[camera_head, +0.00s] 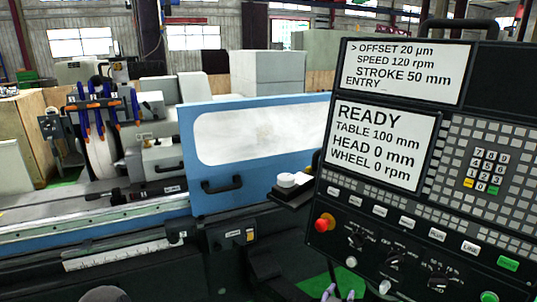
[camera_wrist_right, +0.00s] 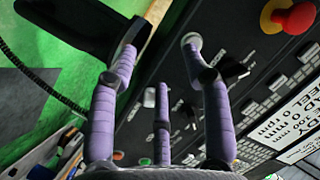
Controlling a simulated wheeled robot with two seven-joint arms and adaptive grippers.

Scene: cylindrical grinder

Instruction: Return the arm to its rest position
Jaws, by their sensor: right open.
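My right gripper (camera_wrist_right: 163,45) has purple segmented fingers, spread apart with nothing between them. Its purple fingertips also show at the bottom edge of the head view (camera_head: 338,293), just below the control panel (camera_head: 310,198). In the right wrist view the fingers lie across the view of the panel's knobs and buttons; I cannot tell the exact gap, and no touch is clear. My left gripper is in neither view.
A red emergency stop (camera_head: 324,222) sits at the panel's lower left; the upper screen (camera_head: 403,70) shows offset 20 µm and the lower screen (camera_head: 380,145) reads READY. Left are the grinder's blue door (camera_head: 205,185), handle (camera_head: 222,186) and grinding wheel (camera_head: 103,155). Green floor (camera_wrist_right: 40,25) shows below.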

